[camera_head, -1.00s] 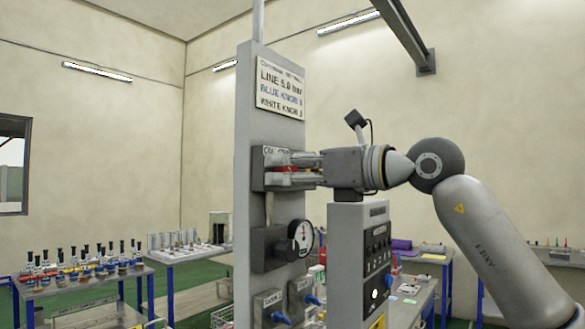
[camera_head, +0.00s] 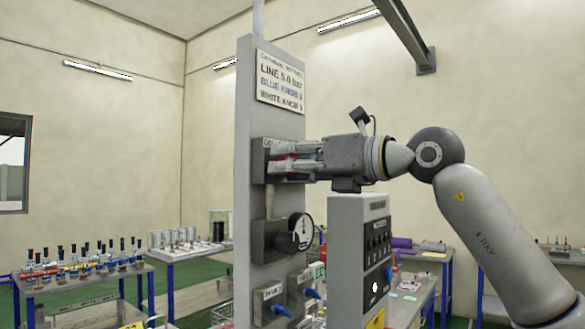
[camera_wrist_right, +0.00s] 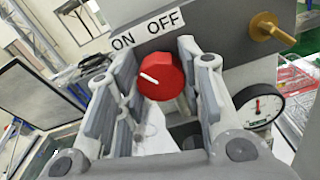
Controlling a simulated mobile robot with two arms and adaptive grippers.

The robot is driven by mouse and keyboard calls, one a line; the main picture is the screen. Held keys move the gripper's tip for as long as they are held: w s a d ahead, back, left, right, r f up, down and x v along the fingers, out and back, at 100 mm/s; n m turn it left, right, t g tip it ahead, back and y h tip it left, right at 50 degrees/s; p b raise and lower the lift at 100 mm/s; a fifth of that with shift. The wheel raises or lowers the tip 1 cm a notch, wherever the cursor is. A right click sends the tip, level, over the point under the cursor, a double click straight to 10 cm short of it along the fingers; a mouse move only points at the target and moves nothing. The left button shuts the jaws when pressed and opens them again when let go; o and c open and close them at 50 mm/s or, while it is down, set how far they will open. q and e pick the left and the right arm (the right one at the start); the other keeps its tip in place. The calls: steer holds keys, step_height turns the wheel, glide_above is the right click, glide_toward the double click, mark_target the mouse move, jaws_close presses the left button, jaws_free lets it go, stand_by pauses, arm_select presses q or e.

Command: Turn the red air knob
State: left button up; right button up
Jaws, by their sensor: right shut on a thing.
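The red air knob (camera_wrist_right: 161,74) sits on a grey box beneath an ON/OFF label (camera_wrist_right: 146,28). Its white mark points left, below the word ON. My right gripper (camera_wrist_right: 155,66) is shut on the knob, with finger pads on both sides. My left gripper is not in view.
A pressure gauge (camera_head: 301,231) is mounted below the box, with two blue-handled valves lower on the grey column. A grey control box (camera_head: 345,260) stands close under my right wrist. A brass fitting (camera_wrist_right: 270,27) sticks out near the knob. Tables stand behind.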

steer(key=shift+w+d+f+m+b, duration=0.1)
steer(key=shift+m+b, duration=1.8)
steer(key=shift+m, duration=1.95)
steer(key=shift+w+d+m+b, duration=0.1)
steer(key=shift+m+b, duration=1.75)
steer(key=shift+m, duration=2)
steer(key=o, duration=1)
steer(key=shift+o, duration=0.2)
steer(key=v, duration=1.2)
